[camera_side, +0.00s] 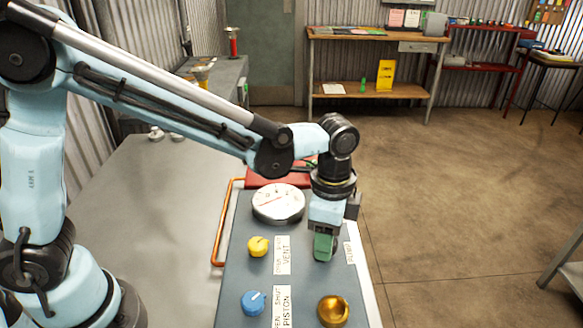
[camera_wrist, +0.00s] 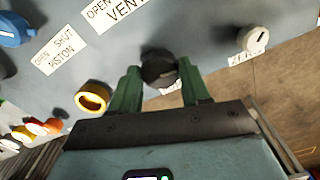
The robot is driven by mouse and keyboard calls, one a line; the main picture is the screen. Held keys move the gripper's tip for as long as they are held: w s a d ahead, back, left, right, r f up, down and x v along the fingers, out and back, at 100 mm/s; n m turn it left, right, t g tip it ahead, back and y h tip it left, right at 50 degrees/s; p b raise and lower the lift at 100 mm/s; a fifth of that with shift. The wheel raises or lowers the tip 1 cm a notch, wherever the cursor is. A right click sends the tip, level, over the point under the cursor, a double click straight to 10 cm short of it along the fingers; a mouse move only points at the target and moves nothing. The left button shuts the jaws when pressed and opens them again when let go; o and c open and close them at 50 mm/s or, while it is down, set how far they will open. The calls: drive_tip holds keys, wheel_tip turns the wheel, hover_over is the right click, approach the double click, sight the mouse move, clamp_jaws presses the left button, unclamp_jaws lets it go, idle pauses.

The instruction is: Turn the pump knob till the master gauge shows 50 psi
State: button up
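The black pump knob (camera_wrist: 158,72) sits between the two green fingers of my gripper (camera_wrist: 160,82) in the wrist view. Both fingers appear to touch its sides. In the side view my gripper (camera_side: 324,247) points down at the panel beside the PUMP label (camera_side: 349,253) and hides the knob. The master gauge (camera_side: 278,203) is a round white dial at the panel's back. Its red needle points toward the left; the numbers are too small to read.
The grey panel (camera_side: 235,270) also carries a yellow vent knob (camera_side: 258,246), a blue piston knob (camera_side: 252,302) and a brass knob (camera_side: 333,311). A white knob (camera_wrist: 256,39) by a ZERO label shows in the wrist view. An orange rail (camera_side: 221,235) runs along the left edge.

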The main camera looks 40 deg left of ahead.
drive_tip(key=o, duration=0.4)
wheel_tip(320, 180, up, 12)
drive_tip(key=shift+r, duration=0.1)
idle(0.6)
drive_tip(key=shift+s+a+f+n+t, duration=0.85)
drive_tip(key=shift+s+a+n+t, duration=0.35)
drive_tip(key=shift+a+n, duration=1.35)
drive_tip(key=shift+s+a+f+n+t, duration=1.05)
drive_tip(key=shift+a+n, duration=0.65)
drive_tip(key=shift+a, duration=1.7)
drive_tip(key=shift+s+a+f+n+t, duration=0.65)
drive_tip(key=shift+s+a+n+t, duration=0.7)
drive_tip(key=shift+a+n, duration=1.2)
drive_tip(key=shift+a+m, duration=0.4)
